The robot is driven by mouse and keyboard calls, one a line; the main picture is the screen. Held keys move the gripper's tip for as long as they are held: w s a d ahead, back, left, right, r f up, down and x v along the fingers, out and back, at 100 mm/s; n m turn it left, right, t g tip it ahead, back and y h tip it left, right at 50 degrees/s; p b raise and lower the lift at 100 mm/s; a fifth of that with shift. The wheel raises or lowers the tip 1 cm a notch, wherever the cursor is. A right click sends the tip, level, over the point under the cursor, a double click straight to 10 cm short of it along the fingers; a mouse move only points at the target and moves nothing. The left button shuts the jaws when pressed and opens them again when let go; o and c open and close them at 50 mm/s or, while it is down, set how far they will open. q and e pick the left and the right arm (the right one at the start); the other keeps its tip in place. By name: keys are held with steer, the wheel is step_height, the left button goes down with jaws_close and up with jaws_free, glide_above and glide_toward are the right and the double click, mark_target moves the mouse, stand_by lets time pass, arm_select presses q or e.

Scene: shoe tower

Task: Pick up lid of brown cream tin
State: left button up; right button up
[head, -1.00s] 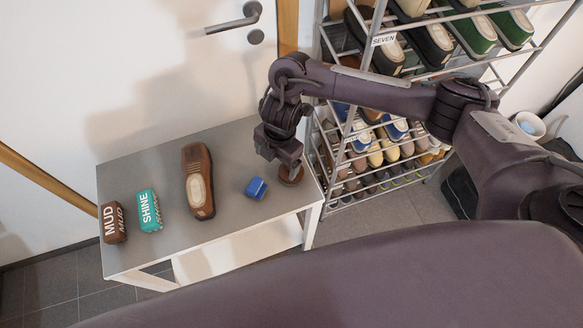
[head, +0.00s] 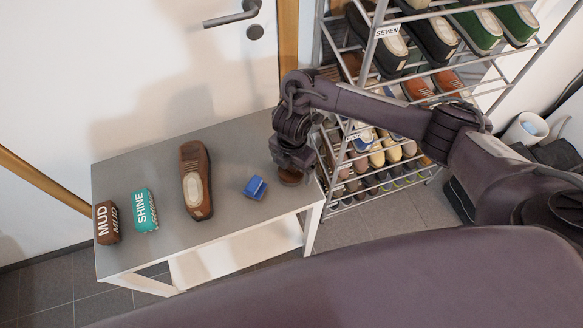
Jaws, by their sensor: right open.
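The brown cream tin (head: 290,178) stands near the right end of the grey table (head: 235,215), with a brown round top showing. My right gripper (head: 293,168) is directly above the tin and hides most of it. The gripper points down and its fingers are at or just over the lid; I cannot tell whether they touch it. The right gripper is open. I cannot make out the lid apart from the tin body. My left gripper is not in view.
A blue block-like object (head: 255,187) lies just left of the tin. Further left are a brown shoe (head: 196,180), a teal SHINE brush (head: 145,210) and a brown MUD brush (head: 107,222). A metal shoe rack (head: 372,120) with several shoes stands right of the table.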

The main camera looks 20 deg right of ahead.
steer(key=shift+c, duration=0.2)
steer(key=c, duration=1)
steer(key=shift+r, duration=0.15)
steer(key=shift+c, duration=0.2)
